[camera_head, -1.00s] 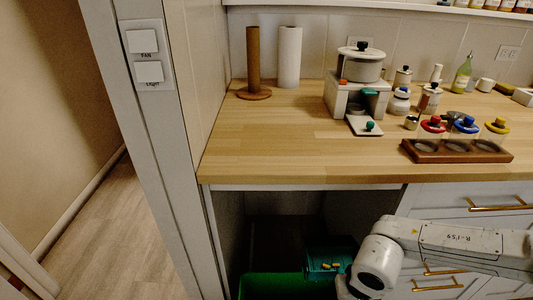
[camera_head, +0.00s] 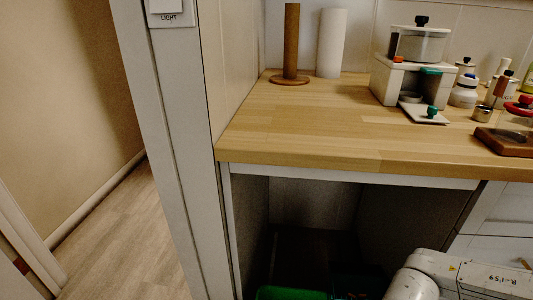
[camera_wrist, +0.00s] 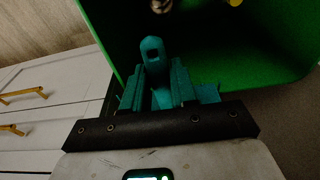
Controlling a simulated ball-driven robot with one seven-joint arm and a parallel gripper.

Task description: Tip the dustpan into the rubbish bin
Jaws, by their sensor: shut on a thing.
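The rubbish bin is bright green. Its rim shows at the bottom edge of the head view (camera_head: 290,293), and its green wall fills much of the wrist view (camera_wrist: 240,55). My gripper (camera_wrist: 157,92) is shut on the teal dustpan's handle (camera_wrist: 153,55), which points toward the bin's inside. The dustpan's pan is not clear in the wrist view. In the head view my arm (camera_head: 410,287) reaches down at the lower right, and my gripper is out of sight. A small yellow piece (camera_wrist: 235,2) and a pale brownish thing (camera_wrist: 188,9) show against the green.
The wooden counter (camera_head: 330,135) overhangs the dark recess around the bin. A white post (camera_head: 178,150) stands to the left. White drawers (camera_wrist: 45,110) with brass handles are beside the bin. Clear floor (camera_head: 130,235) lies at the far left.

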